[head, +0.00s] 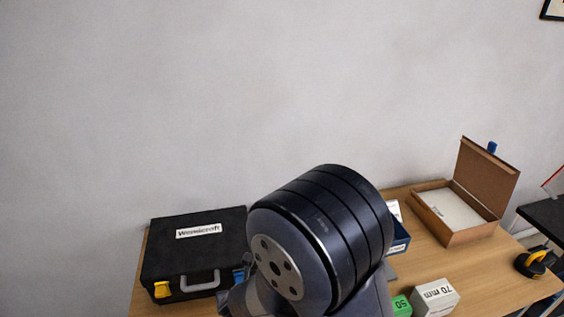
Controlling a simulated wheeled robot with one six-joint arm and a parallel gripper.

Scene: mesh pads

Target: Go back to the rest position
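My arm fills the lower middle of the head view, a large dark rounded joint in front of the table. My gripper is not in view, so its opening and anything it may hold cannot be seen. The wooden table (487,268) runs along the bottom behind my arm. Part of its surface is hidden by the arm.
A closed black toolcase (195,250) stands at the table's left. An open cardboard box (468,234) is at the back right. A yellow-black item (531,264) lies far right.

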